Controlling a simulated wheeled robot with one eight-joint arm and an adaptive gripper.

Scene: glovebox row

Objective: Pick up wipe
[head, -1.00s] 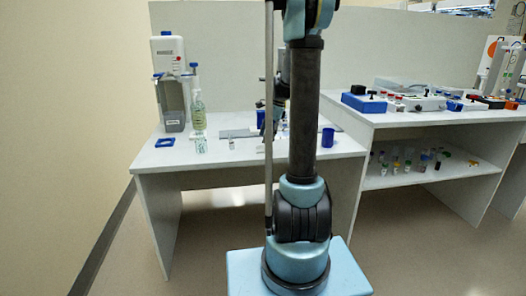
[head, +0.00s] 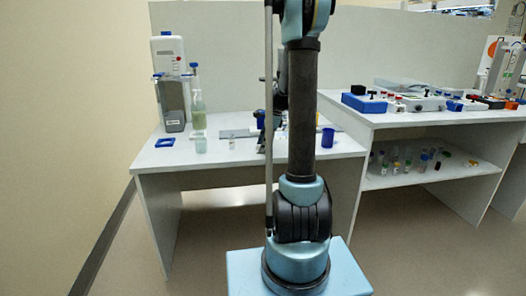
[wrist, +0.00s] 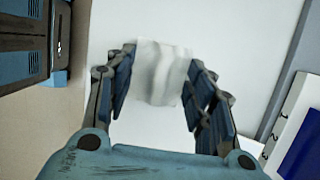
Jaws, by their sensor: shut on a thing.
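The wipe (wrist: 160,72) is a white, slightly creased sheet in the wrist view, lying over the pale table top. My gripper (wrist: 162,68) has its two fingers at the left and right edges of the wipe and is shut on it. In the head view my gripper (head: 263,135) is low over the bench, partly hidden by my arm. I cannot make out the wipe in the head view.
The bench (head: 225,157) holds a grey-white dispenser (head: 172,95), a bottle (head: 198,115), a blue square frame (head: 165,142) and a blue cup (head: 328,138). A second bench to the right carries blue boxes (head: 364,103). Open floor lies left.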

